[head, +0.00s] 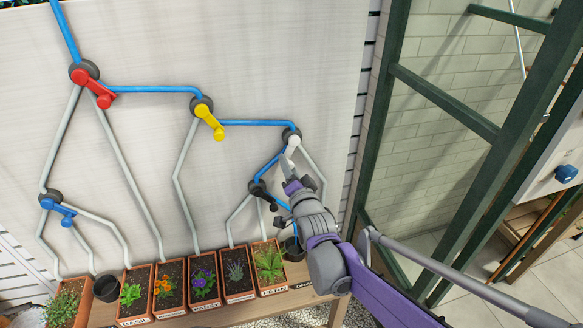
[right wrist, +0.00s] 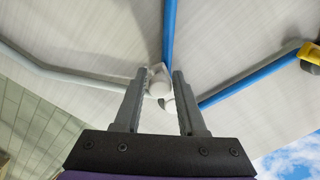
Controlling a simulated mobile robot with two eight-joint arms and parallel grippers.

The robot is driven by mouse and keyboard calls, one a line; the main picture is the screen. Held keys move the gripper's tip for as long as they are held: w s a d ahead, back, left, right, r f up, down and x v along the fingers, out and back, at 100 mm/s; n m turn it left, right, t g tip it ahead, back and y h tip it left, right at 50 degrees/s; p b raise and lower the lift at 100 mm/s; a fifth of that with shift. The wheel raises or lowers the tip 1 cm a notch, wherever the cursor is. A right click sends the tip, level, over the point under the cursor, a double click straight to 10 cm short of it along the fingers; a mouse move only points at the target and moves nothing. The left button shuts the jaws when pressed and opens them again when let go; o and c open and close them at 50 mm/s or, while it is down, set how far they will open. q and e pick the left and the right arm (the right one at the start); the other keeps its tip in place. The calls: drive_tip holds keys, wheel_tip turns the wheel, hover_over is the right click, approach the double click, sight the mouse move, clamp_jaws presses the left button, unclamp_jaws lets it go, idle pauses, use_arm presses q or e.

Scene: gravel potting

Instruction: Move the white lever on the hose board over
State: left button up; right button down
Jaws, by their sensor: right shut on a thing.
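The white lever (head: 293,143) sits on a dark round hub at the right end of the hose board (head: 150,30). A blue hose reaches this hub from the left, a blue branch leaves down-left and a grey one down-right. My right gripper (head: 288,165) comes up from below and is shut on the white lever. In the right wrist view the white lever (right wrist: 159,82) shows between the two grey fingers, and its lower part is partly hidden. My left gripper is in neither view.
Other levers on the board are red (head: 88,83), yellow (head: 213,125), blue (head: 57,210) and black (head: 260,192). Several planters, such as one with orange flowers (head: 167,288), stand on the bench (head: 245,311) below. A green frame (head: 381,90) rises to the right.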

drive_tip(key=shift+a+r+m, duration=0.2)
drive_tip(key=shift+r+m, duration=0.05)
drive_tip(key=shift+m, duration=0.45)
drive_tip(key=shift+s, duration=0.1)
drive_tip(key=c, duration=0.6)
unclamp_jaws()
drive_tip(key=shift+f, duration=0.1)
drive_tip(key=v, duration=1)
drive_tip(key=shift+s+d, duration=0.15)
drive_tip(key=shift+s, duration=0.25)
drive_tip(key=s+d+f+n+g+h+p, duration=0.1)
drive_tip(key=s+d+f+n+g+h, duration=0.1)
drive_tip(key=s+d+f+g, duration=0.2)
drive_tip(key=s+d+f+n+g+h+p, duration=0.1)
drive_tip(key=s+d+f+n+g+p, duration=0.1)
drive_tip(key=s+d, duration=0.6)
drive_tip(key=s+d+f+n+g+h+p, duration=0.1)
drive_tip(key=s+d+f+n+g, duration=0.3)
drive_tip(key=s, duration=1)
drive_tip(key=shift+s+d+f+g+h+p, duration=0.1)
drive_tip(key=shift+d+f+g+h+p, duration=0.1)
drive_tip(key=shift+d+f+g+h, duration=0.35)
drive_tip(key=shift+s+d+f+g+h+p, duration=0.15)
drive_tip(key=shift+d+f+g+h, duration=0.2)
drive_tip(key=shift+d, duration=0.35)
